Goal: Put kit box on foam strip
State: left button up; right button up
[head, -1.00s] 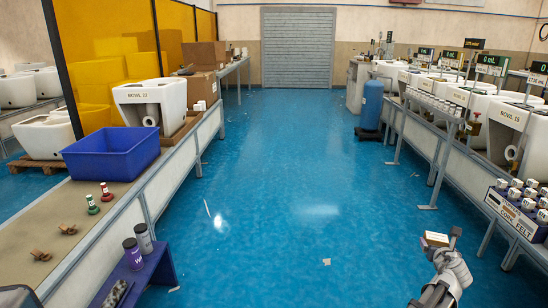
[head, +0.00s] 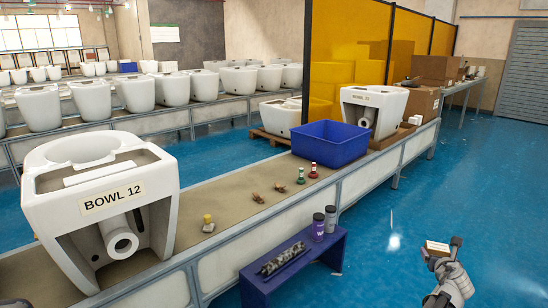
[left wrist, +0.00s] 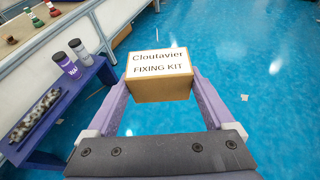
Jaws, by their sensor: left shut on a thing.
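The kit box (head: 437,247) is a small cardboard box with a white label. In the left wrist view the box (left wrist: 159,75) reads "Cloutavier FIXING KIT". My left gripper (head: 440,252) is shut on it, with one purple finger on each side, in the air over the blue floor to the right of a purple bench (head: 330,240). A long dark speckled piece (head: 283,258) lies on the bench; I cannot tell whether it is the foam strip. My right gripper is not in view.
Two lidded bottles (head: 324,222) stand at the bench's far end.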

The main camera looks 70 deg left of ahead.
aim_at(100, 171)
jog(key=l+u, duration=0.15)
jog(key=u, duration=0.25)
jog(key=l+u, duration=0.1)
jog(key=u, duration=0.35)
jog(key=k+l+u, duration=0.1)
jog(key=u, duration=0.3)
jog(key=k+l+u, duration=0.1)
jog(key=u, duration=0.35)
